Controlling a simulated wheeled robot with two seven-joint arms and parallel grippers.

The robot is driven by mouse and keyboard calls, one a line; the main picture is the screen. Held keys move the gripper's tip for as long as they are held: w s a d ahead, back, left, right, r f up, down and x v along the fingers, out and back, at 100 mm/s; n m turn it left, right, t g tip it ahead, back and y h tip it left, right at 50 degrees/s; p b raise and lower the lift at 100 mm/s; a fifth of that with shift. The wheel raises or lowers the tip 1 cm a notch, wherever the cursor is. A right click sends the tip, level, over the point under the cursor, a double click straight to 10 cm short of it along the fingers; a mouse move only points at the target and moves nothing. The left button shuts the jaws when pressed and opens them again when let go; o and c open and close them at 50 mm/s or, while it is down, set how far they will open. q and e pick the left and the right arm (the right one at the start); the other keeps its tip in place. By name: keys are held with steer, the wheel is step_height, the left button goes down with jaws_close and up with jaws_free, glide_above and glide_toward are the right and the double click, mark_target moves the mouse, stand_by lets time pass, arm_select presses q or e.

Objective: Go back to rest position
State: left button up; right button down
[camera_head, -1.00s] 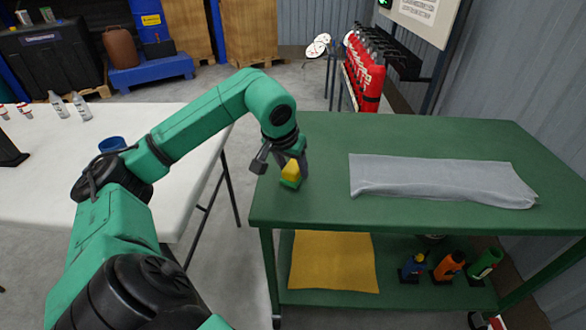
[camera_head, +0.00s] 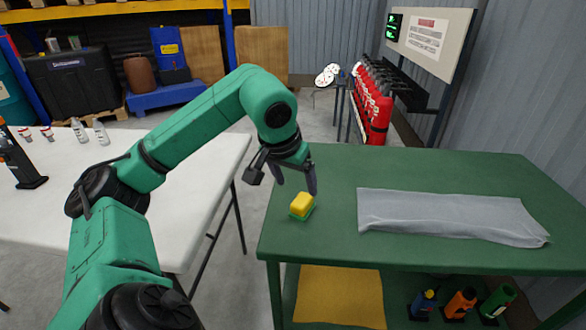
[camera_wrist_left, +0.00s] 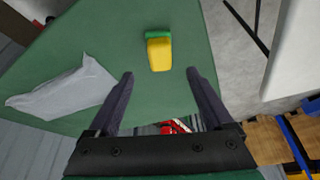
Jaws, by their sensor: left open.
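My left gripper (camera_head: 295,183) is open and empty above the left part of the green table (camera_head: 400,167). In the left wrist view its two fingers (camera_wrist_left: 160,90) are spread apart with nothing between them. A yellow and green sponge (camera_head: 302,206) lies on the table just below and in front of the gripper, apart from the fingers. The sponge also shows beyond the fingertips in the left wrist view (camera_wrist_left: 158,53). My right gripper is in neither view.
A grey cloth (camera_head: 450,217) lies on the green table. A white table (camera_head: 190,200) with small bottles stands left. Red extinguishers (camera_head: 374,100) stand behind.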

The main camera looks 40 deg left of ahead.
arm_select(q)
steer(key=v, duration=0.3)
steer(key=shift+p, duration=0.3)
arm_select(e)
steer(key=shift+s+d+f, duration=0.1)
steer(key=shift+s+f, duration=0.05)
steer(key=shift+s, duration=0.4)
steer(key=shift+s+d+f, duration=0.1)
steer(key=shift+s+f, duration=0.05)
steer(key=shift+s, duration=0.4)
